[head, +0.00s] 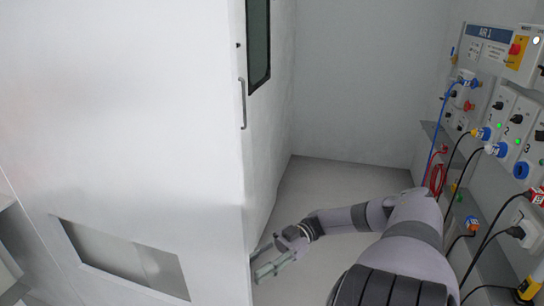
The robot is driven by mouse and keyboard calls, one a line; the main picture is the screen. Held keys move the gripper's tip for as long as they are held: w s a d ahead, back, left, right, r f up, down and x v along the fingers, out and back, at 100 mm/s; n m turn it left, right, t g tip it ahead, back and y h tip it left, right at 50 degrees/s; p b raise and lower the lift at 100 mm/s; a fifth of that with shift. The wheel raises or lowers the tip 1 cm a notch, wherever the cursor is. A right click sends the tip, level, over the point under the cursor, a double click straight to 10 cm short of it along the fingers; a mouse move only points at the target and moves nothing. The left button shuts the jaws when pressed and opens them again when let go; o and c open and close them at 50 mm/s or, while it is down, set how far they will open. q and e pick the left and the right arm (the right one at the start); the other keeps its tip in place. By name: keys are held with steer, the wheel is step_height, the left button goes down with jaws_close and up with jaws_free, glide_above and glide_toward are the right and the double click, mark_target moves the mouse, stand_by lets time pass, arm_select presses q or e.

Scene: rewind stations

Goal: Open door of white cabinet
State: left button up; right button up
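The white cabinet (120,120) fills the left half of the head view. Its narrow side face, seen at a steep angle, bears a slim vertical grey handle (242,104) near the corner and a dark window (258,45) above. I cannot tell whether the door stands slightly open or is closed. My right gripper (264,264) is low by the cabinet's near corner, well below the handle and apart from it. Its fingers look spread with nothing between them. I cannot tell whether they touch the cabinet. My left gripper is out of view.
A grey panel (475,75) with sockets, plugs, green lights and a red button runs along the right wall. Blue, red and black cables (440,160) hang there near my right arm. Grey floor (335,185) is clear between cabinet and panel. A recessed opening (125,262) is low in the cabinet front.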

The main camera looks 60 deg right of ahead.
steer(key=v, duration=0.6)
steer(key=shift+d, duration=0.1)
stand_by(0.4)
steer(key=w+a+f+m+t+h, duration=0.1)
steer(key=w+f+m+t+h, duration=0.25)
steer(key=f, duration=0.55)
steer(key=w+a+f+m+t+h, duration=0.1)
steer(key=w+f+m+t+h, duration=0.2)
steer(key=f, duration=0.7)
steer(key=s+a+f+m+h, duration=0.2)
steer(key=s+f+h, duration=0.15)
steer(key=f, duration=0.55)
steer(key=s+a+f+m+h, duration=0.1)
steer(key=s+f+m+h, duration=0.15)
steer(key=f+h, duration=0.45)
steer(key=s+a+f+g, duration=0.5)
steer(key=s+a+f, duration=0.4)
steer(key=s, duration=0.3)
steer(key=s+a+f+m+g, duration=0.1)
steer(key=s+a+f+g, duration=0.5)
steer(key=s+a+f, duration=0.3)
steer(key=s+a, duration=0.1)
steer(key=s, duration=0.3)
steer(key=shift+a, duration=0.35)
